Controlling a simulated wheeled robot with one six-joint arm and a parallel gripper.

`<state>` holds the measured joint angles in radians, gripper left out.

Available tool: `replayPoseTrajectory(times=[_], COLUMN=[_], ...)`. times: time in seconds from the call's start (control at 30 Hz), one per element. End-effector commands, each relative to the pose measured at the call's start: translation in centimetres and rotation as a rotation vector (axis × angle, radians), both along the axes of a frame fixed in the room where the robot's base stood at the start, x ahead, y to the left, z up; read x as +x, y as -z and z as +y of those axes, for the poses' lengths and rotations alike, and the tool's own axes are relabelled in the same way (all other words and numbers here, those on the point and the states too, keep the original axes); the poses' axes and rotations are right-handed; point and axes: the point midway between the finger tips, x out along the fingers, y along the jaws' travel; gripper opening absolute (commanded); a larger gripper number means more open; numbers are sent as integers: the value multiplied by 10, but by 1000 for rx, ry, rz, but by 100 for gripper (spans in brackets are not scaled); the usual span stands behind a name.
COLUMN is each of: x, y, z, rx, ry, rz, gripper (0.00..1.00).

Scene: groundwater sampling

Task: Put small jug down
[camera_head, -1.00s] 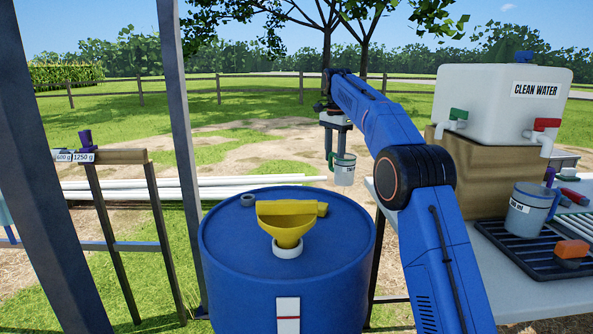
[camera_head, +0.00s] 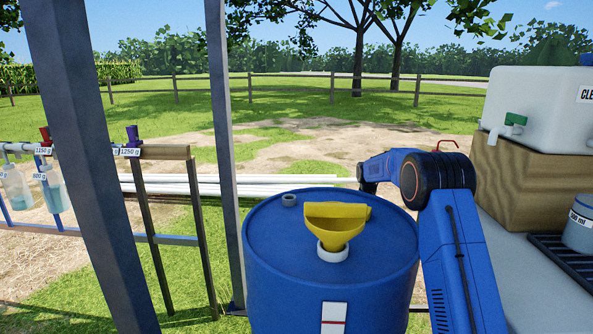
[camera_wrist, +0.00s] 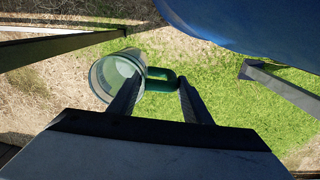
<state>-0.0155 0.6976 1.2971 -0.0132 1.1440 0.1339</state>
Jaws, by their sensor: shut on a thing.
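The small jug (camera_wrist: 112,76) is a clear cup with a green handle (camera_wrist: 160,79), seen in the wrist view. My gripper (camera_wrist: 160,84) has its two dark fingers on either side of the handle and holds it. The jug's body is left of the fingers, and its open mouth faces the camera. Grass and bare soil show beyond it. No supporting surface shows right under the jug. In the head view my arm bends down behind the blue drum, so the gripper and jug are hidden there.
The blue drum (camera_head: 275,240) with a yellow funnel (camera_head: 335,228) stands at centre, and its side fills the wrist view's upper right (camera_wrist: 250,25). A grey post (camera_head: 85,150) and a hanging rail (camera_head: 165,152) stand left. The table (camera_head: 520,290) with a white water tank (camera_head: 540,105) is right.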

Motion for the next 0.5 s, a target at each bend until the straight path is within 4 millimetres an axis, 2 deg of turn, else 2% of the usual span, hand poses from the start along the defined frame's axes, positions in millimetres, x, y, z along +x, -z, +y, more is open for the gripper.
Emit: replayPoseTrajectory(times=[0.1, 0.2, 0.5], x=[-3, -4, -4], y=[20, 29, 33], z=[-7, -10, -11], rx=[0, 0, 0], ry=[-66, -100, -114], rz=[1, 0, -1], gripper=[14, 14, 14])
